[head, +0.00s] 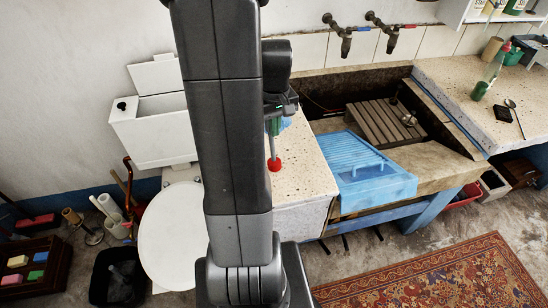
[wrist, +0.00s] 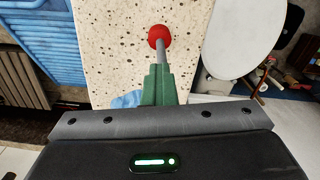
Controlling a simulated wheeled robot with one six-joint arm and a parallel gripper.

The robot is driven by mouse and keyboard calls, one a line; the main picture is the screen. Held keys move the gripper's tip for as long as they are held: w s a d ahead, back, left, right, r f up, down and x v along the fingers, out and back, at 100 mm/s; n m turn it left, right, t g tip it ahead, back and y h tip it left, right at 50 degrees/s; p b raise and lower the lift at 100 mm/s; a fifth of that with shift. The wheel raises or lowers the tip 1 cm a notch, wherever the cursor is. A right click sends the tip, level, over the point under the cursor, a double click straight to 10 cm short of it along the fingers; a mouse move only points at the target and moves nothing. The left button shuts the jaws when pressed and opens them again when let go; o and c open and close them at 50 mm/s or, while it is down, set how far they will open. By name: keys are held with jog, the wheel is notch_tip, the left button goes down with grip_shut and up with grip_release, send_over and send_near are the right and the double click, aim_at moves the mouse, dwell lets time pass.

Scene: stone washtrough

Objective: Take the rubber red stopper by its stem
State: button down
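The red stopper (head: 274,164) shows over the speckled counter to the left of the trough, with a grey stem rising from it towards my gripper (head: 273,126). In the wrist view the round red end (wrist: 158,36) points away from me, and its grey stem (wrist: 163,53) runs in between the green fingers of my gripper (wrist: 160,70). The fingers are close together, shut on the stem. The upper end of the stem is hidden by the fingers. I cannot tell whether the red end touches the counter.
The speckled counter (head: 305,185) is mostly bare; a blue cloth (wrist: 127,100) lies near the fingers. A toilet (head: 172,235) stands left. Taps (head: 345,40) are on the wall.

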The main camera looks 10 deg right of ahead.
jog(key=shift+d, duration=0.1)
dwell(0.4)
jog(key=c, duration=1.1)
grip_release()
jog(key=shift+r, duration=0.1)
